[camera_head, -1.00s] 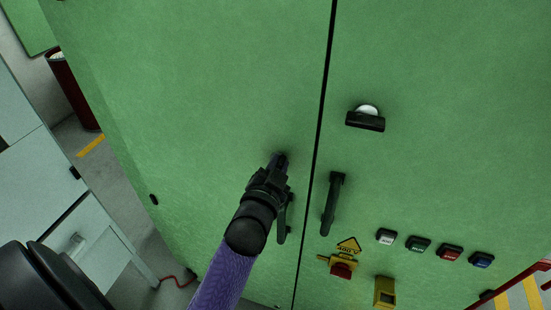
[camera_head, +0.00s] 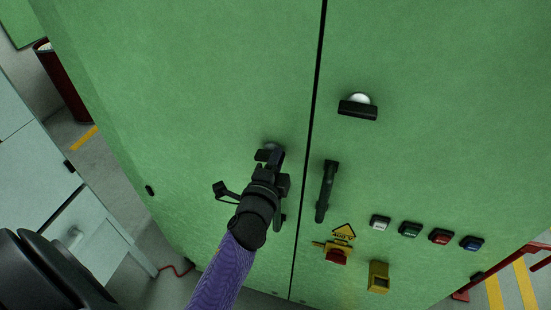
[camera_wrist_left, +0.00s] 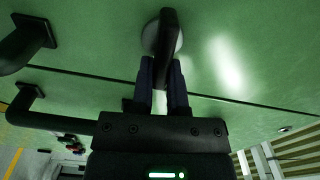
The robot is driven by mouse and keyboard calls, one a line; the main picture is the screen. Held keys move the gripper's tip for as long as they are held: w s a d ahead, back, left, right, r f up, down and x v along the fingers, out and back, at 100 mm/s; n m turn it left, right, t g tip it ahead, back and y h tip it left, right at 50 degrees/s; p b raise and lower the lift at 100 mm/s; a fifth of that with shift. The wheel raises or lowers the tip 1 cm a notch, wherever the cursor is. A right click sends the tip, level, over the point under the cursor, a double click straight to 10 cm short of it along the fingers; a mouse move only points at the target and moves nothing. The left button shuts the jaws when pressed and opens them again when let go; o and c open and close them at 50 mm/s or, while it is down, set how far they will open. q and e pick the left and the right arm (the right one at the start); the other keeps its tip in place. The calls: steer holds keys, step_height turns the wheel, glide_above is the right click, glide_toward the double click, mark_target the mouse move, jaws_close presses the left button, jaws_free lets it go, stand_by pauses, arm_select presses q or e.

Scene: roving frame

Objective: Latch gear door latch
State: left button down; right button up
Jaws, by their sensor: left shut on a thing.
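The black latch handle (camera_wrist_left: 168,32) on its round grey base shows in the left wrist view, between my left fingers. In the head view its round base (camera_head: 270,147) shows just beyond the fingertips, on the left green door (camera_head: 200,100). My left gripper (camera_head: 271,160) is shut on the handle; the fingers also show in the wrist view (camera_wrist_left: 163,75). The gripper and wrist hide part of the handle in the head view. A similar black latch (camera_head: 358,111) with a silver base sits crosswise on the right door. My right gripper is not in view.
A black pull handle (camera_head: 326,190) stands right of the door seam (camera_head: 314,110); another (camera_head: 282,208) is partly behind my wrist. Several push buttons (camera_head: 410,230), a red-and-yellow switch (camera_head: 336,254) and a yellow box (camera_head: 378,276) sit lower right. Grey cabinets (camera_head: 40,170) stand at left.

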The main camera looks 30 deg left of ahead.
arm_select(q)
steer(key=shift+f+m, duration=0.15)
steer(key=shift+m, duration=0.65)
steer(key=c, duration=0.6)
jaws_free()
